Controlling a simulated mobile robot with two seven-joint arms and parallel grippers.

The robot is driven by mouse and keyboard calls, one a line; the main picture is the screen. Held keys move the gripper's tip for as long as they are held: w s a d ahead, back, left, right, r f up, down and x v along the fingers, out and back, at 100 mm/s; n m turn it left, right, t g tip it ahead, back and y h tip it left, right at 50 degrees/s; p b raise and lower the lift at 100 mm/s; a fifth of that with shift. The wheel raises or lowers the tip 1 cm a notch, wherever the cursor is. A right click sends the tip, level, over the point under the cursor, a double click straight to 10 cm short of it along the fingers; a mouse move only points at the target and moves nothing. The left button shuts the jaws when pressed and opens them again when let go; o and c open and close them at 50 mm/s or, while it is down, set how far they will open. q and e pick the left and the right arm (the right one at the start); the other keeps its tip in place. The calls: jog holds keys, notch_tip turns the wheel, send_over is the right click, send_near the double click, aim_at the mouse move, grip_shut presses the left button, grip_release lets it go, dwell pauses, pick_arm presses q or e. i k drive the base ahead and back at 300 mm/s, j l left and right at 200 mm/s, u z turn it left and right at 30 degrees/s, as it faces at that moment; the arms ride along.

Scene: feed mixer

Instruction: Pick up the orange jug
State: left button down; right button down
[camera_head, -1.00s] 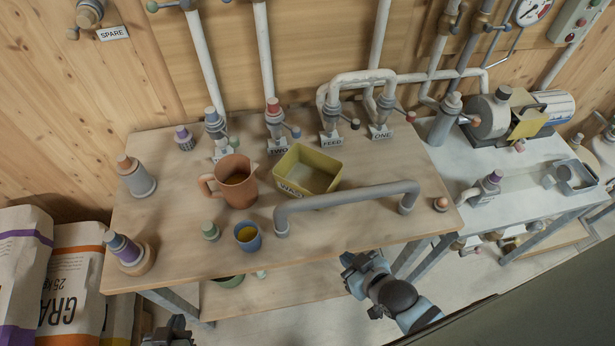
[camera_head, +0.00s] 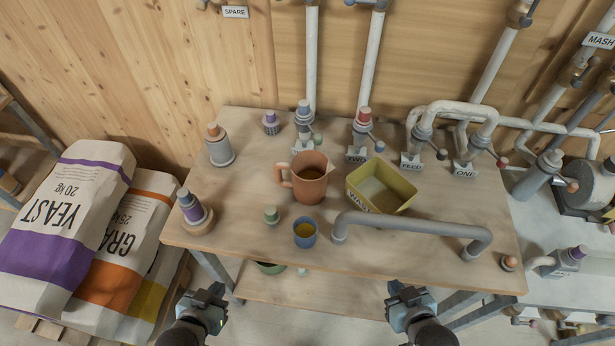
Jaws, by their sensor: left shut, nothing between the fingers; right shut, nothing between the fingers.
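The orange jug (camera_head: 311,184) stands upright on the wooden table (camera_head: 225,255), left of the middle of the tabletop. Its handle points left, and brown contents show inside its mouth. My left gripper (camera_head: 204,298) is in front of the table, below and left of the jug, shut and empty. My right gripper (camera_head: 408,294) is in front of the table's edge, below and right of the jug, shut and empty. Both are well apart from the jug.
A yellow waste bin (camera_head: 403,186) stands close right of the jug. A blue cup (camera_head: 305,235) and a small green-topped piece (camera_head: 271,215) stand in front. A grey pipe handle (camera_head: 415,225) spans the front right. Valves stand behind. Feed sacks (camera_head: 65,215) lie left.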

aim_at(310, 168)
jog(key=k+j, duration=0.1)
jog(key=j, duration=0.45)
jog(key=k+j+u, duration=0.15)
jog(key=j, duration=0.95)
jog(key=k+u, duration=0.05)
jog(key=k, duration=0.05)
